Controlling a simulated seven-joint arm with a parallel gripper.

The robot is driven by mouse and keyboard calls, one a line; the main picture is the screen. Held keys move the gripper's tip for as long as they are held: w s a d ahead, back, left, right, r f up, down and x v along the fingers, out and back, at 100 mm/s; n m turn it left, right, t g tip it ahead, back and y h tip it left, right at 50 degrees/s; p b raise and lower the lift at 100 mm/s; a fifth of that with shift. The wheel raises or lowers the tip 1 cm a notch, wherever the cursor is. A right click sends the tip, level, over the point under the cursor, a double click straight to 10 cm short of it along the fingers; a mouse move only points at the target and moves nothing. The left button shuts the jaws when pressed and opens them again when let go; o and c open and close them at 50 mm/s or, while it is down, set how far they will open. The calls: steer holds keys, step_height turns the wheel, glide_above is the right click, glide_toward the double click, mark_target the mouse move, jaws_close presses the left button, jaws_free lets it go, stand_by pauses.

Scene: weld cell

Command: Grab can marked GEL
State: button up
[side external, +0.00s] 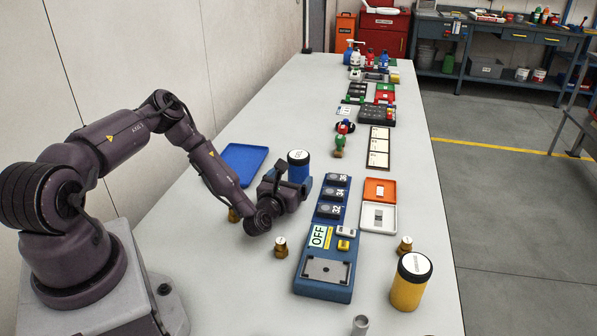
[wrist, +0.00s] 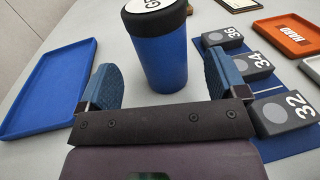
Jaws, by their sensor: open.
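A blue can (side external: 298,169) with a black rim and white lid stands upright on the table just beyond my gripper (side external: 289,182). In the wrist view the can (wrist: 160,55) is ahead, between the lines of the two blue fingers. Its lid is cut off by the top edge, and only the start of its marking, like a G, shows. My gripper (wrist: 160,84) is open and empty, with a finger to each side and the can a little beyond. A yellow can (side external: 408,290) with a white lid stands at the front right; its marking is too small to read.
A blue tray (side external: 244,164) lies left of the can. A blue panel (side external: 326,270) with numbered blocks and an OFF sign lies close on the right. Small brass pieces (side external: 281,247) stand nearby.

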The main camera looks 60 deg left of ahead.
mark_target(294, 174)
steer(key=x, duration=0.5)
steer(key=shift+w, duration=0.15)
steer(key=c, duration=1.1)
steer(key=shift+r, duration=0.1)
steer(key=shift+c, duration=1.2)
steer(key=shift+r, duration=0.15)
